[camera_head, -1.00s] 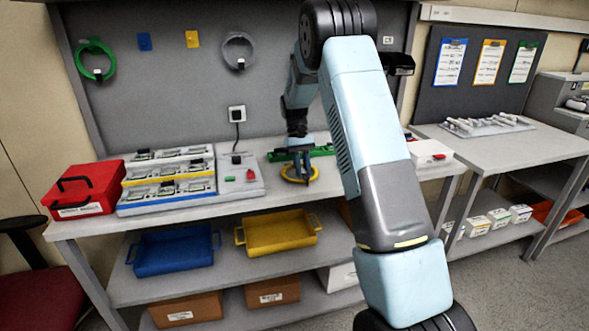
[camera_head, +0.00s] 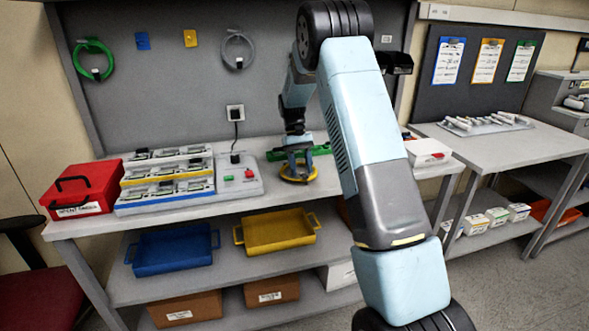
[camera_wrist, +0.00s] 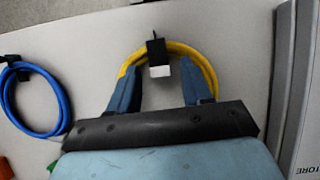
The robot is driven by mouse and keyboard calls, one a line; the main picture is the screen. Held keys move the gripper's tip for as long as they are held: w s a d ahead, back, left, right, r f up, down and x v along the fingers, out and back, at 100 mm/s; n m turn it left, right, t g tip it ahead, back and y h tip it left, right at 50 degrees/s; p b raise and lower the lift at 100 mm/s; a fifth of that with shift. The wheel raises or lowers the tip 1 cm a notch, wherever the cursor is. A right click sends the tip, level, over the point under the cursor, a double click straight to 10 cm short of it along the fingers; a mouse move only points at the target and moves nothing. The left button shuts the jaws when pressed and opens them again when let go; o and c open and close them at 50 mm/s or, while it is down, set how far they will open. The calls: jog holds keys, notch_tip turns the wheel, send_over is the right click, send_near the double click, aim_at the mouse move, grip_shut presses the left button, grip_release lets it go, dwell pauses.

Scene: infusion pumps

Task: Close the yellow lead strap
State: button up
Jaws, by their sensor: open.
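The yellow lead (camera_wrist: 128,72) is a coiled ring lying on the workbench. A black strap with a white tab (camera_wrist: 157,58) stands at the far side of the coil in the wrist view. My gripper (camera_wrist: 161,70) is open, its two blue fingers on either side of the coil's inside, pointing at the strap. I cannot tell whether the fingers touch the lead or the strap. In the head view the yellow lead (camera_head: 292,178) lies under my gripper (camera_head: 299,173) on the bench. The near part of the coil is hidden by my gripper.
A blue coiled lead (camera_wrist: 60,100) with a black strap lies to the left in the wrist view. A green item (camera_head: 318,151) lies behind my gripper. The pump rack (camera_head: 165,198) and red box (camera_head: 84,192) stand to the left. Grey edges (camera_wrist: 285,80) stand to the right.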

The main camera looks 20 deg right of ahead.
jog(key=v, duration=1.3)
jog(key=shift+r, duration=0.2)
jog(key=shift+w+r, duration=0.1)
jog(key=s+r+t, duration=0.3)
jog(key=s+r, duration=0.5)
jog(key=s, duration=0.3)
jog(key=s+r+t, duration=0.3)
jog(key=s+r, duration=0.4)
jog(key=s, duration=0.4)
jog(key=s+a+f+t, duration=0.1)
jog(key=s+f+t, duration=0.1)
jog(key=s, duration=0.9)
jog(key=s+a+f+t, duration=0.1)
jog(key=s+f+t, duration=0.1)
jog(key=s, duration=1)
jog(key=shift+m+t, duration=0.4)
jog(key=shift+t, duration=0.1)
